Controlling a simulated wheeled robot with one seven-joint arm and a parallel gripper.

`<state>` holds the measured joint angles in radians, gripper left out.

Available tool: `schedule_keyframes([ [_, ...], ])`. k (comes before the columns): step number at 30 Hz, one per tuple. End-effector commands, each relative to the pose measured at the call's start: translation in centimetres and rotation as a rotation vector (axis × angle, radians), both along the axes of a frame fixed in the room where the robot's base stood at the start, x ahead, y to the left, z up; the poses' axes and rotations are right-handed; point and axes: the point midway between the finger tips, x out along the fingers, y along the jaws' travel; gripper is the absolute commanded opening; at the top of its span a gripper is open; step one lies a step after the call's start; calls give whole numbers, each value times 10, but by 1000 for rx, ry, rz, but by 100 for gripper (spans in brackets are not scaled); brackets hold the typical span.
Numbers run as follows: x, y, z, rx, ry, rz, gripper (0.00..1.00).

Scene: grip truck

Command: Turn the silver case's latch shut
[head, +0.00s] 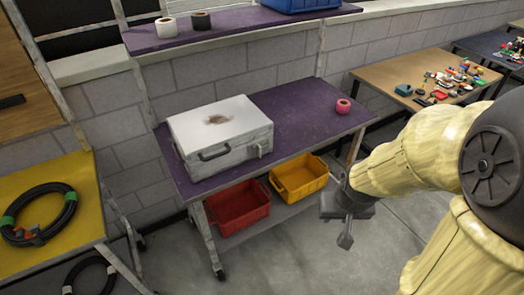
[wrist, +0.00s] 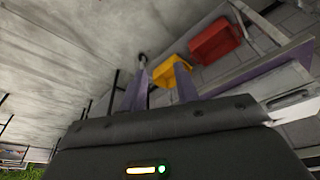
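The silver case (head: 222,136) sits closed on the purple table top, with a brownish worn patch on its lid. A dark handle (head: 214,154) is on its front side. A small latch piece (head: 261,150) shows at the right of that front; its exact turn is too small to tell. My gripper (head: 345,241) hangs low in front of the table, right of the yellow bin and well apart from the case. In the wrist view my gripper (wrist: 160,68) shows two fingers apart with nothing between them. The latch cannot be made out in the wrist view.
A red bin (head: 238,207) and a yellow bin (head: 299,178) stand on the table's lower shelf. A pink tape roll (head: 343,106) lies on the purple top (head: 302,119), right of the case. An upper shelf (head: 230,25) overhangs behind. Floor in front is clear.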

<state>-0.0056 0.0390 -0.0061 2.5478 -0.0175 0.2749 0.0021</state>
Motion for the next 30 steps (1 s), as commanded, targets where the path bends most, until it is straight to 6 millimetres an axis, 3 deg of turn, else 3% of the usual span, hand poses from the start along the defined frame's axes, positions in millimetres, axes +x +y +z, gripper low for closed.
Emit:
schedule_keyframes([
  [8,91,0,-28,-30,-247,85,31],
  [12,138,7,-43,-28,-400,149,31],
  [18,189,27,-66,8,-616,250,31],
  [24,218,54,-88,85,-825,350,31],
  [30,224,81,-108,207,-1023,437,31],
])
